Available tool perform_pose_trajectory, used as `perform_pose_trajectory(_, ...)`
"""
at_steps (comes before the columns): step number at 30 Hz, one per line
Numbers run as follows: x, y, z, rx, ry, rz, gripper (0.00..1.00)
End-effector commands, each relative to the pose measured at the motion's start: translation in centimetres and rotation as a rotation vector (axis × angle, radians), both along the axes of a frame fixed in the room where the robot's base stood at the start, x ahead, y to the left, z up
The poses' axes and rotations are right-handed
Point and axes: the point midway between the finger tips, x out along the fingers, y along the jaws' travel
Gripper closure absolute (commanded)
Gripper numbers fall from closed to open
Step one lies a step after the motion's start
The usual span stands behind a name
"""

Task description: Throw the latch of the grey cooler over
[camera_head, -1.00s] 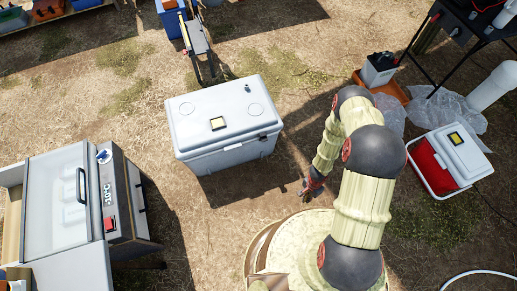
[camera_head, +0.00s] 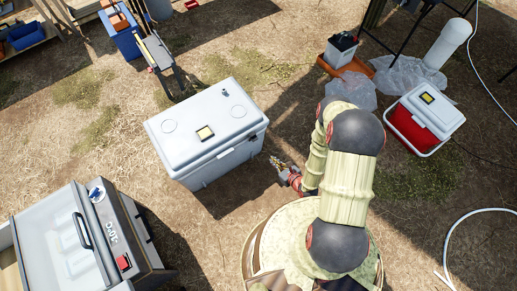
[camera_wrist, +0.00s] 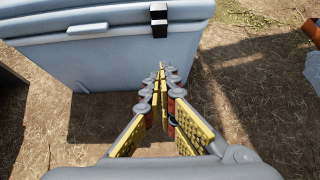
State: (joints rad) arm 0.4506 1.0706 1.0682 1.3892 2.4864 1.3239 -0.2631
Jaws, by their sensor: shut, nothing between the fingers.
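The grey cooler (camera_head: 205,140) stands on the dry ground with its lid closed, left of my arm in the head view. Its front wall (camera_wrist: 110,65) fills the upper left of the wrist view. A black latch (camera_wrist: 159,18) sits at the lid's front edge near the right end; it shows small in the head view (camera_head: 253,137). My gripper (camera_wrist: 160,72) is shut and empty, its fingertips pointing toward the cooler's front, below the latch in the picture. In the head view my gripper (camera_head: 277,163) is just right of the cooler, apart from it.
A grey machine with a handle (camera_head: 80,235) stands at the lower left. A red cooler with a white lid (camera_head: 425,118) and plastic sheeting (camera_head: 350,90) lie to the right. A blue box (camera_head: 127,42) is at the back. Bare ground lies in front of the cooler.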

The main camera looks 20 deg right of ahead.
Motion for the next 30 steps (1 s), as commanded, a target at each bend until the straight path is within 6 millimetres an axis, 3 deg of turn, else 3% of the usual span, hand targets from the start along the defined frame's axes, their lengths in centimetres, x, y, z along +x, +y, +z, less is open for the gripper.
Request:
perform_pose_trajectory(8, 2.5, 1.0, -1.4, -0.006, -0.015, 0.011, 1.00)
perform_pose_trajectory(19, 8.4, 2.9, -5.2, -0.005, -0.014, 0.010, 1.00)
perform_pose_trajectory(24, 10.7, 3.6, -4.4, -0.004, -0.014, 0.008, 1.00)
perform_pose_trajectory(30, 11.8, 4.0, -3.9, -0.004, -0.012, 0.009, 1.00)
